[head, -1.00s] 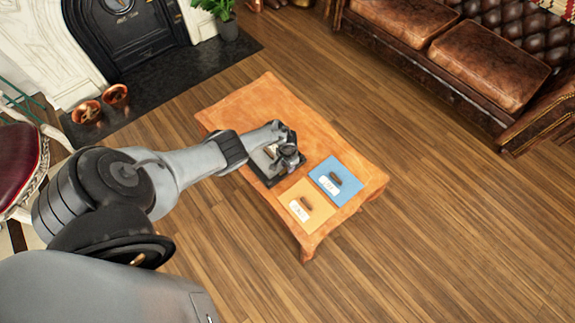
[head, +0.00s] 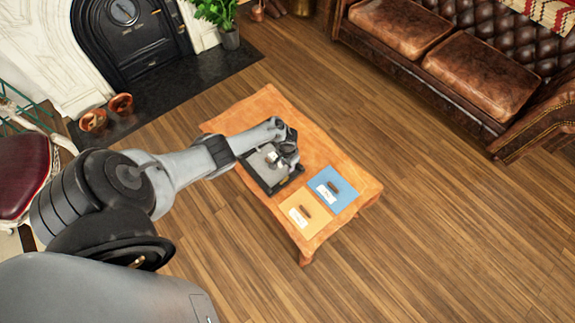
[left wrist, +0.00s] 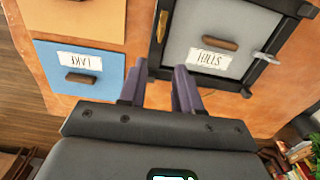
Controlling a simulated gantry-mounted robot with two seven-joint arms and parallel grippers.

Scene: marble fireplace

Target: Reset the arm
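My left arm reaches in from the left in the head view. My left gripper (head: 287,160) hangs over the far-right side of a black-framed tray on the table. In the left wrist view the two dark fingers of my left gripper (left wrist: 158,76) stand apart with nothing between them. The black-framed tray (head: 262,185) holds a grey panel with a "HILLS" label and a brown bar, seen in the left wrist view (left wrist: 222,20). My right gripper is not in view.
The orange-brown table (head: 262,110) also bears a blue panel (head: 343,202) labelled "LAKE" and a yellow-orange panel (head: 292,216), each with a brown bar. A leather sofa (head: 480,75) stands at the upper right, a red chair (head: 22,175) at the left. Wood floor is clear at right.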

